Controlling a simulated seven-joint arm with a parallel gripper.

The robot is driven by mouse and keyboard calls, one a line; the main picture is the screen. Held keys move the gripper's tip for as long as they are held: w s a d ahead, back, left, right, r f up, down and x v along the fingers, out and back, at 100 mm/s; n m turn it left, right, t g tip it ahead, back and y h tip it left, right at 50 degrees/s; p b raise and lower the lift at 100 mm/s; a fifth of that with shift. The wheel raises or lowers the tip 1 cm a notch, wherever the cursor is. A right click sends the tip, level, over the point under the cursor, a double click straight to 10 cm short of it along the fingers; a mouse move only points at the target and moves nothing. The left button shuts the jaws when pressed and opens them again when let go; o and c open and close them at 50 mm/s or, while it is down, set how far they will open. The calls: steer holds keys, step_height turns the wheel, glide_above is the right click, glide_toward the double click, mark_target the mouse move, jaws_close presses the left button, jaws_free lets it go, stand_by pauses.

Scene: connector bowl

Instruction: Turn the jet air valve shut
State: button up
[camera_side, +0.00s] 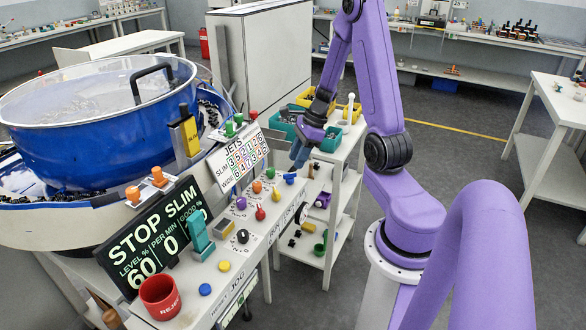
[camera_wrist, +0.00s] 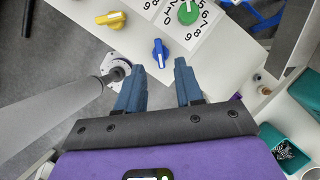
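Several coloured knobs sit on the control panel; no visible label tells which one is the jet air valve. A blue knob with a pale pointer (camera_wrist: 160,52) lies just ahead of my fingertips in the wrist view, and a blue knob also shows at the panel's right edge in the side view (camera_side: 290,178). A yellow knob (camera_wrist: 110,18) and a green knob on a numbered dial (camera_wrist: 187,12) lie farther ahead. My gripper (camera_wrist: 159,74) is open and empty, with its blue fingers apart. In the side view my gripper (camera_side: 299,152) hangs above the panel's right end.
The blue bowl feeder (camera_side: 90,130) stands at left, behind the STOP SLIM display (camera_side: 150,238). A red reject cup (camera_side: 160,297) stands at the front. A grey post (camera_wrist: 45,112) is left of my fingers. A shelf cart with bins (camera_side: 335,190) stands right of the panel.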

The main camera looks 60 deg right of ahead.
mark_target(293, 173)
steer(key=shift+x, duration=2.2)
jaws_close()
